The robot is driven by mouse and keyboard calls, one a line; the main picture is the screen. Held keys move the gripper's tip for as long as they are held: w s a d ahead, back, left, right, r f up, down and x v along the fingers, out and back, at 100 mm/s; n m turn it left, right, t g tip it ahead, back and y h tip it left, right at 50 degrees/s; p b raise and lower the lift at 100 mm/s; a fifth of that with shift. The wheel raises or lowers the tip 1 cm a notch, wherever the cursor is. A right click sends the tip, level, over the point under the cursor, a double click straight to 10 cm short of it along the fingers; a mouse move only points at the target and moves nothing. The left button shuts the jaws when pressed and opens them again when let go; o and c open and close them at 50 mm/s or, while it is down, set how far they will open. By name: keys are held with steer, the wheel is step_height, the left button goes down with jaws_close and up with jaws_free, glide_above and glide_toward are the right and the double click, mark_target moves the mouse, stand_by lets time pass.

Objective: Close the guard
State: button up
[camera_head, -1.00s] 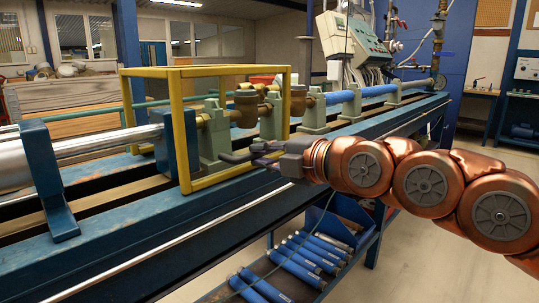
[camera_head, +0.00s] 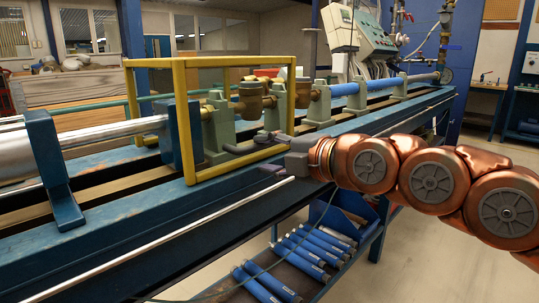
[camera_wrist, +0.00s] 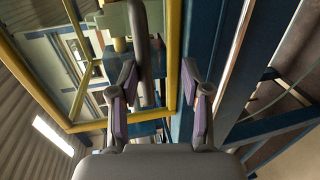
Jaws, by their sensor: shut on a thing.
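The guard (camera_head: 213,62) is a yellow box-shaped frame standing around the brass meter (camera_head: 250,101) on the blue bench. Its front lower rail (camera_head: 228,166) runs along the bench's near side. A dark grey bar, seemingly its handle (camera_wrist: 144,55), lies beside the yellow rail in the wrist view. My gripper (camera_head: 275,155) reaches in from the right at the guard's front lower right corner. In the wrist view my gripper (camera_wrist: 163,98) has its fingers on either side of the bar and rail, shut on the guard. Exact finger contact is hard to see.
A blue clamp post (camera_head: 185,135) stands at the guard's left end. Blue pipe (camera_head: 349,89) continues to the right on green supports. Several blue cylinders (camera_head: 300,255) lie on a shelf below the bench. The floor in front is clear.

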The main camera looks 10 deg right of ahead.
stand_by(0.4)
step_height(320, 180, up, 10)
stand_by(0.9)
